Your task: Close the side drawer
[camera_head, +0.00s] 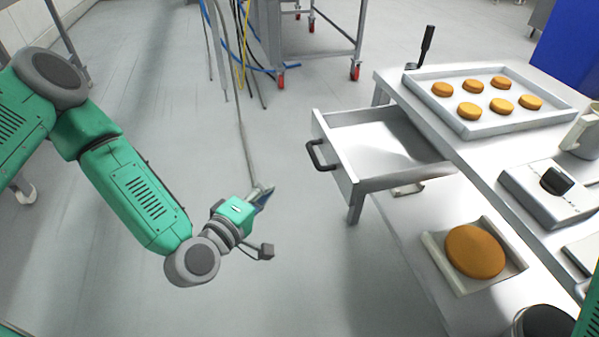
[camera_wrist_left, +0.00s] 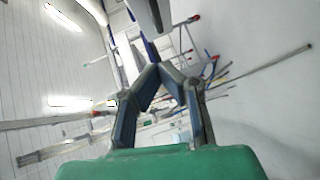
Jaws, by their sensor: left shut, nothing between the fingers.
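The side drawer (camera_head: 347,181) is pulled out to the left from under the steel table (camera_head: 446,141). It is empty inside, and a black handle (camera_head: 319,156) sits on its left-facing front. My left gripper (camera_head: 266,193) is shut and empty, left of the handle and apart from it. In the left wrist view my left gripper (camera_wrist_left: 158,68) shows its fingers meeting at the tips with nothing between them. My right gripper is not seen in either view.
On the table are a tray (camera_head: 436,112) of several round buns, a scale-like device (camera_head: 541,202) and a black-handled tool (camera_head: 427,45). A lower shelf holds a square tray (camera_head: 439,255) with a large round bun (camera_head: 474,251). A wheeled rack (camera_head: 312,48) and hanging cables stand behind.

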